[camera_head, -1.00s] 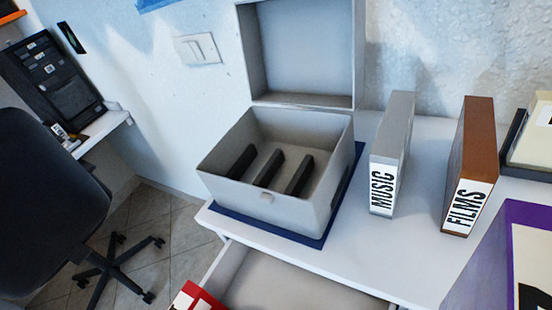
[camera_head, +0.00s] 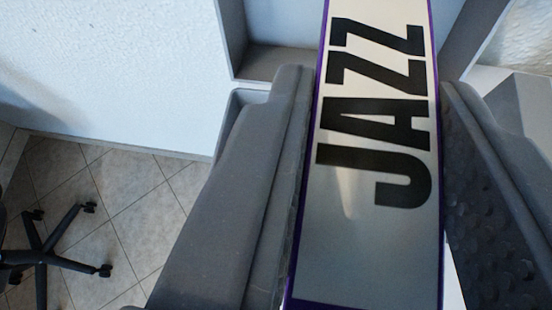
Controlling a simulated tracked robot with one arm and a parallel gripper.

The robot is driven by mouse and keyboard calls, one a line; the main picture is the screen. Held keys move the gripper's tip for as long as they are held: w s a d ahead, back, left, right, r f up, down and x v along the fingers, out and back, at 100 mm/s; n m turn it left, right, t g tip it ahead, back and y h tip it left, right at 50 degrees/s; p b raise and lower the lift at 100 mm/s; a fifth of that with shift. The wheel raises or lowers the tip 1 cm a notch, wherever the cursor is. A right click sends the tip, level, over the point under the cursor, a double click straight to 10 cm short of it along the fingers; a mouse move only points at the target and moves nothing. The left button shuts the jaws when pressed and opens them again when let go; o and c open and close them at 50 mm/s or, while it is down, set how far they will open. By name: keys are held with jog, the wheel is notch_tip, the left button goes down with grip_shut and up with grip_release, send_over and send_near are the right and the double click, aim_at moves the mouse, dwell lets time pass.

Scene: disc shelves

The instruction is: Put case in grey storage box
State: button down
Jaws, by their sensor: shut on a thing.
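A purple case (camera_head: 375,150) with a white label reading JAZZ stands between the two fingers of my gripper (camera_head: 375,170), close to the camera. The fingers are shut on its sides. The case fills the middle of the view from top to bottom. The inside of the box is hidden behind the case and my fingers.
A grey block-like thing (camera_head: 522,105), perhaps the MUSIC case, stands at the right edge. A black wheeled chair base (camera_head: 45,245) is on the tiled floor (camera_head: 130,215) at lower left. The white wall fills the upper left.

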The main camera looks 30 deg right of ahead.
jog(key=shift+w+d, duration=0.1)
jog(key=shift+w, duration=0.15)
jog(key=shift+d+f+b, duration=0.1)
jog(key=shift+f+b, duration=0.25)
jog(key=shift+f, duration=0.05)
notch_tip(320, 180, down, 9)
jog(key=b, duration=0.6)
jog(key=shift+f, duration=0.1)
jog(key=c, duration=1.1)
grip_release()
jog(key=shift+o, duration=0.2)
